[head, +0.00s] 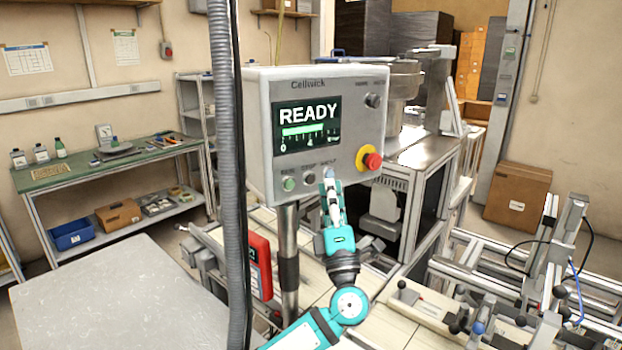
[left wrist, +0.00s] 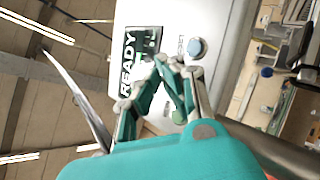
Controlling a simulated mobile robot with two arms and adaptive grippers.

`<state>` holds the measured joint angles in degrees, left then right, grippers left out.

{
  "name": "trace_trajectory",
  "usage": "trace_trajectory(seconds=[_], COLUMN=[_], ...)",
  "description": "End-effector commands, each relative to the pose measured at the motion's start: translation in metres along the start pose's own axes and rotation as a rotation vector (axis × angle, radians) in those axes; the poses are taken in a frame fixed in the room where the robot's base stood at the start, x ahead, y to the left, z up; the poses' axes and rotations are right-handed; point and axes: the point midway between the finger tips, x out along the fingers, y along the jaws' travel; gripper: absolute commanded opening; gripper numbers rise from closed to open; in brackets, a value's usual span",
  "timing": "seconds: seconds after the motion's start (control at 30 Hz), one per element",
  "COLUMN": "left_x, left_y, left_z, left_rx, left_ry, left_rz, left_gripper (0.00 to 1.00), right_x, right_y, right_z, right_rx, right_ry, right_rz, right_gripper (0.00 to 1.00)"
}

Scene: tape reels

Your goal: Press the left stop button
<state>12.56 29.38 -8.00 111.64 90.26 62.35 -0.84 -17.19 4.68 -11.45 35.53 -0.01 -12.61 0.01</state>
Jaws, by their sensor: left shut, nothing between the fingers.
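The grey control panel (head: 256,110) shows READY on its screen. Its lower row holds a green button (head: 289,184), a dark button labelled STOP (head: 309,179) and a blue button (head: 330,173). A red mushroom button (head: 372,161) on a yellow base sits higher at the right. My left gripper (head: 331,183) is shut and empty, its tips just below the blue button in the head view. In the left wrist view the blue button (left wrist: 197,48) is beside the fingertips (left wrist: 172,64), and the green button (left wrist: 180,115) is partly behind a finger. I cannot tell whether the tips touch the panel.
A grey ribbed hose (head: 226,150) hangs left of the panel. A metal post (head: 288,250) carries the panel, with a red device (head: 260,266) beside it. Metal fixtures (head: 480,310) fill the lower right. A pale flat surface (head: 110,295) at lower left is clear.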

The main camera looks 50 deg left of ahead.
Motion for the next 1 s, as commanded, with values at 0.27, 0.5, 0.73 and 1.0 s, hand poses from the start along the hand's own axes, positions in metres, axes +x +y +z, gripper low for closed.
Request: trace_trajectory(seconds=[0.27, 0.5, 0.73, 1.0], left_x=[-0.018, -0.023, -0.022, -0.022], left_y=[0.014, 0.017, 0.017, 0.017], left_z=[0.014, 0.016, 0.016, 0.016], left_rx=[-0.001, 0.0, 0.0, 0.0], left_ry=[0.0, 0.001, 0.001, 0.001], left_rz=[-0.002, 0.0, 0.0, 0.0], left_gripper=[0.0, 0.0, 0.0, 0.0], right_x=[-0.007, -0.007, -0.007, -0.007], right_y=[0.0, 0.0, 0.0, -0.001], right_z=[-0.001, -0.001, -0.001, -0.001], right_rx=[0.0, 0.0, 0.0, 0.001], right_ry=[0.0, 0.0, 0.0, 0.0], right_rz=[0.0, 0.0, 0.0, -0.001], right_gripper=[0.4, 0.4, 0.4, 0.4])
